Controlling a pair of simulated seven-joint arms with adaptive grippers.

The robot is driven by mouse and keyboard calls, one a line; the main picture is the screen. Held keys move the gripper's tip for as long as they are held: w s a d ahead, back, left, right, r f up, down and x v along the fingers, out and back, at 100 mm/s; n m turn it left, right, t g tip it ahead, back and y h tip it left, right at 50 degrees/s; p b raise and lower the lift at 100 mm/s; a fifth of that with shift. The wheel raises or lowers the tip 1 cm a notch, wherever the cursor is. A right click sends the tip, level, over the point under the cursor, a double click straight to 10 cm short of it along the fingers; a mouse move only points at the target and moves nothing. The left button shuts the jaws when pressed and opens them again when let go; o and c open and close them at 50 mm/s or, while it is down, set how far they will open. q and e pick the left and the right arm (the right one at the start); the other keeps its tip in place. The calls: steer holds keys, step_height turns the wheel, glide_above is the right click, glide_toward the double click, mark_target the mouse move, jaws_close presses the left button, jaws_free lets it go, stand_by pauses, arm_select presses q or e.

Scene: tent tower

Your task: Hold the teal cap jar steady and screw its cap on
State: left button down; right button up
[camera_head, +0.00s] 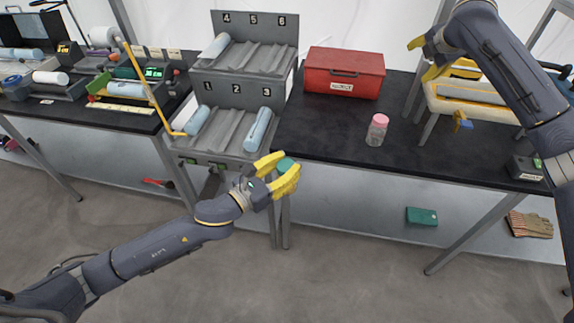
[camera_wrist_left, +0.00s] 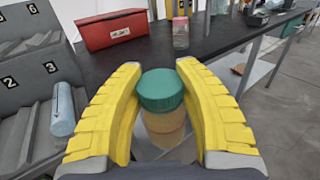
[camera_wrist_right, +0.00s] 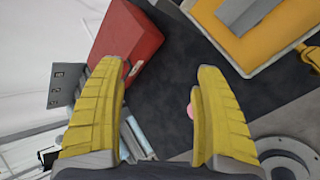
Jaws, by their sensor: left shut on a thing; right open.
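The jar with the teal cap (camera_wrist_left: 161,90) is between the yellow fingers of my left gripper (camera_wrist_left: 165,100). Its amber body (camera_wrist_left: 164,124) shows below the cap, upright; the cap sits on top, but I cannot tell how tightly. In the head view the teal cap (camera_head: 285,165) shows between the fingers of my left gripper (camera_head: 276,174), in front of the bench edge; the body is hidden there. My right gripper (camera_head: 427,58) is open and empty, high above the back right of the bench, well apart from the jar.
A pink-capped clear jar (camera_head: 376,133) stands on the black bench (camera_head: 330,135). A red box (camera_head: 343,73) is behind it. A numbered grey rack (camera_head: 222,95) with blue rolls stands left. A yellow-trimmed stand (camera_head: 470,90) is at the right. Bench space between is clear.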

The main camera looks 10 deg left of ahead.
steer(key=s+a+n+g+y, duration=0.1)
steer(key=s+a+n+y, duration=0.3)
steer(key=a, duration=0.7)
steer(key=n+g+h, duration=0.3)
steer(key=n+g, duration=0.4)
steer(key=n, duration=1.2)
glide_above(286, 165)
steer(key=s+d, duration=0.1)
step_height(286, 165, down, 6)
steer(key=shift+d, duration=0.2)
steer(key=shift+s+y, duration=0.1)
steer(key=shift+y, duration=0.2)
steer(key=shift+w+a+f, duration=0.2)
steer(key=shift+f, duration=1.75)
steer(key=shift+w+a+f, duration=0.25)
steer(key=shift+f, duration=1.75)
steer(key=shift+w+a+f, duration=0.2)
steer(key=shift+f, duration=1.75)
